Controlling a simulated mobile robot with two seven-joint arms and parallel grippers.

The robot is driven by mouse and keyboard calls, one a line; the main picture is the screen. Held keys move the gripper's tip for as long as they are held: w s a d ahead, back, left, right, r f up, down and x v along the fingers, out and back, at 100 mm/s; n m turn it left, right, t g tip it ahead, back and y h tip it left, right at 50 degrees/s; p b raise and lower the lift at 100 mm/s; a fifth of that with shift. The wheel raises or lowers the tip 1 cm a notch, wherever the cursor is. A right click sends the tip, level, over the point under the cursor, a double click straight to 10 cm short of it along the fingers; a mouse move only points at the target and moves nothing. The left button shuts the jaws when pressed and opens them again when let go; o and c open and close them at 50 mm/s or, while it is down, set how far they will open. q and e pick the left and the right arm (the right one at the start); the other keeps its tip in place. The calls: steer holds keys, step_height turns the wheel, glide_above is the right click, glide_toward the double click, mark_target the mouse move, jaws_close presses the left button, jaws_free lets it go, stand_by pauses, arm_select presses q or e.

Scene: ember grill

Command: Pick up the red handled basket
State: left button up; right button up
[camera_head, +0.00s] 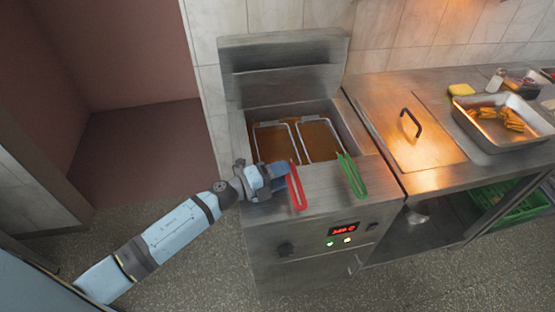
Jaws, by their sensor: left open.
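The red handled basket sits in the left part of the fryer's oil well, its wire frame (275,138) showing above the brown oil. Its red handle (296,188) sticks out over the fryer's front ledge. My left gripper (284,174) is open at the left side of the red handle, close to it; I cannot tell if they touch. A second basket (320,140) with a green handle (352,177) sits to the right in the same well. My right gripper is not in view.
The steel fryer (300,240) has a lit red display (343,230) on its front. A counter (375,100) to the right bears a lid with a dark handle (411,122) and a metal tray (478,137) of fried food. Open floor lies at left.

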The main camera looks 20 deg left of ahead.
mark_target(295, 168)
arm_select(q)
steer(key=x, duration=0.4)
steer(key=shift+d+p, duration=0.1)
steer(key=shift+p, duration=0.2)
jaws_close()
steer(key=shift+r, duration=0.1)
steer(key=shift+r, duration=0.6)
step_height(295, 168, up, 19)
steer(key=p, duration=0.8)
steer(key=shift+p, duration=0.3)
steer(key=shift+f, duration=0.1)
